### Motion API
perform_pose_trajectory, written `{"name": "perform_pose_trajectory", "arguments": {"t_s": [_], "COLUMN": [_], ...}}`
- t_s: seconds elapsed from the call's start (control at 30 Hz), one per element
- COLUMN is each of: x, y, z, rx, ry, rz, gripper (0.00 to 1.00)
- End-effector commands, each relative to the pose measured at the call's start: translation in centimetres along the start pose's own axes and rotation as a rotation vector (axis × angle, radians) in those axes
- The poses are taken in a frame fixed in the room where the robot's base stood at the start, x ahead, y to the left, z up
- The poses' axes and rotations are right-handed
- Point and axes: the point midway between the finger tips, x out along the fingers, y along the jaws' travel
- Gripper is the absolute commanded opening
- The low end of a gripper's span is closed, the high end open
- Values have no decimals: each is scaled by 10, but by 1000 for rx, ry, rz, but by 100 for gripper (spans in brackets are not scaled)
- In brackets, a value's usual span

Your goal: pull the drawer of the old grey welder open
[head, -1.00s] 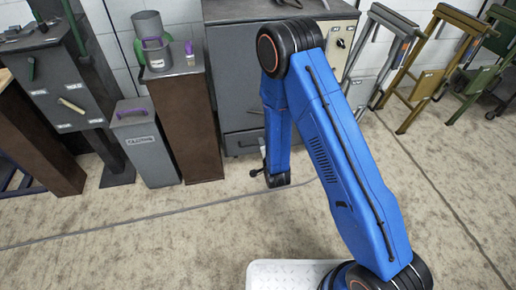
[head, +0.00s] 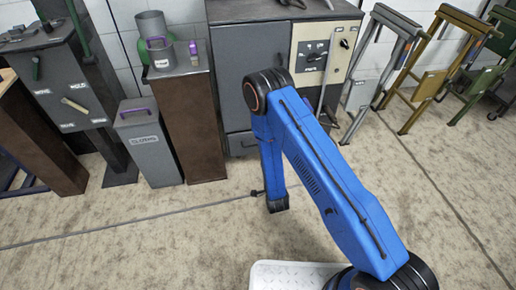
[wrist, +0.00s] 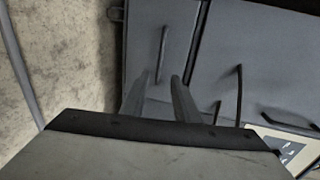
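The old grey welder (head: 250,70) stands against the wall in the head view, with a beige dial panel at its upper right. Its closed drawer (head: 241,143) is the low front panel near the floor, partly hidden by my arm. In the wrist view the drawer front (wrist: 145,30) carries a thin dark bar handle (wrist: 163,48). My gripper (wrist: 157,78) is open, its two fingers apart and pointing at the drawer front. The handle appears between the fingertips in the picture; I cannot tell whether they touch it.
The welder's upper door has its own bar handle (wrist: 240,95), right of the gripper in the wrist view. A brown pedestal (head: 188,125) and a grey labelled bin (head: 146,143) stand left of the welder. Folded metal stands (head: 382,65) are to the right.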

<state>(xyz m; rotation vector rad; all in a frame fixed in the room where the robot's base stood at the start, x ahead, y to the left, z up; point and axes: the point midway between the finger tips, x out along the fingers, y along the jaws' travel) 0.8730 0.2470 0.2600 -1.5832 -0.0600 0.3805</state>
Motion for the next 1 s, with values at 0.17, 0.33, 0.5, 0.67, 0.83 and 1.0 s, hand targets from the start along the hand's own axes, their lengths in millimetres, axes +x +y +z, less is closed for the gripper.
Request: {"name": "perform_pose_trajectory", "arguments": {"t_s": [0.17,0.33,0.5,0.67,0.83,1.0], "x": [33,63,92,116,131,135], "y": [0,0,0,-1,0,0], "z": [0,-1,0,0,0,0], "rx": [1,0,0,-1,0,-1], "ry": [1,2,1,1,1,1], "rz": [-1,-2,-1,-2,-1,1], "gripper": [28,28,28,28,28,28]}}
